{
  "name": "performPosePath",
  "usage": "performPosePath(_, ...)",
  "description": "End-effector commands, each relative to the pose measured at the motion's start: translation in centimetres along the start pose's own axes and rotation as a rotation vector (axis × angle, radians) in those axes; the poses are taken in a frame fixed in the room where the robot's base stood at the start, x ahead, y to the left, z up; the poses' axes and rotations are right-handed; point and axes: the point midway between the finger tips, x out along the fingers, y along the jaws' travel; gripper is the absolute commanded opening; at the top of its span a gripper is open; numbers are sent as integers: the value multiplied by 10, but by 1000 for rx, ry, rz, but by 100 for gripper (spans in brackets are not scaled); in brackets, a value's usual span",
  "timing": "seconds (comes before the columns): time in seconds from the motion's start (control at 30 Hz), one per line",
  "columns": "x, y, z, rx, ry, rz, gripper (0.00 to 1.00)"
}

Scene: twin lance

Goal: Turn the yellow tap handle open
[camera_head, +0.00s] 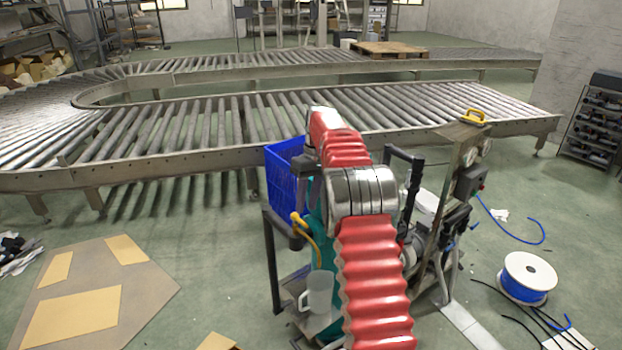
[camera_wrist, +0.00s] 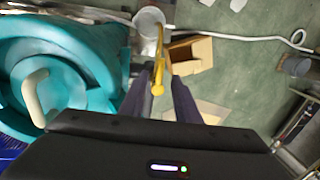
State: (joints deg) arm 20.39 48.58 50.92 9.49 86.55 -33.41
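The yellow tap handle (camera_head: 299,221) shows in the head view left of my arm, with a round knob at its upper end. In the wrist view the handle (camera_wrist: 159,68) lies between the two fingers of my gripper (camera_wrist: 164,78), closer to the left finger. The fingers stand apart with a gap around the handle; I cannot tell whether either touches it. The tap is beside a teal drum (camera_wrist: 60,60), mostly hidden by my arm in the head view. A pale mug (camera_head: 319,291) stands below the tap; its rim also shows in the wrist view (camera_wrist: 150,17).
A blue crate (camera_head: 283,178) stands behind the tap, near the roller conveyor (camera_head: 200,157). A post with gauges (camera_head: 462,150) stands to the right. A blue hose reel (camera_head: 529,275) and flattened cardboard (camera_head: 95,290) lie on the floor.

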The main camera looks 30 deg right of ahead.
Motion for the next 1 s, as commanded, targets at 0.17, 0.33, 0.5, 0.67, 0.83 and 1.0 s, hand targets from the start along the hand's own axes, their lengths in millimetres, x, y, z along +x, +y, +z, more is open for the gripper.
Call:
performPosePath(0.17, -28, 0, 0, 0, 2, 1, 29)
performPosePath(0.33, -48, 1, 0, 0, 1, 1, 29)
performPosePath(0.5, -66, 1, 0, 1, 1, 1, 29)
performPosePath(0.67, -78, 1, -1, 1, 1, 0, 29)
performPosePath(0.83, -87, 1, 0, 1, 1, 1, 29)
performPosePath(1.0, -89, 0, 0, 1, -1, 0, 29)
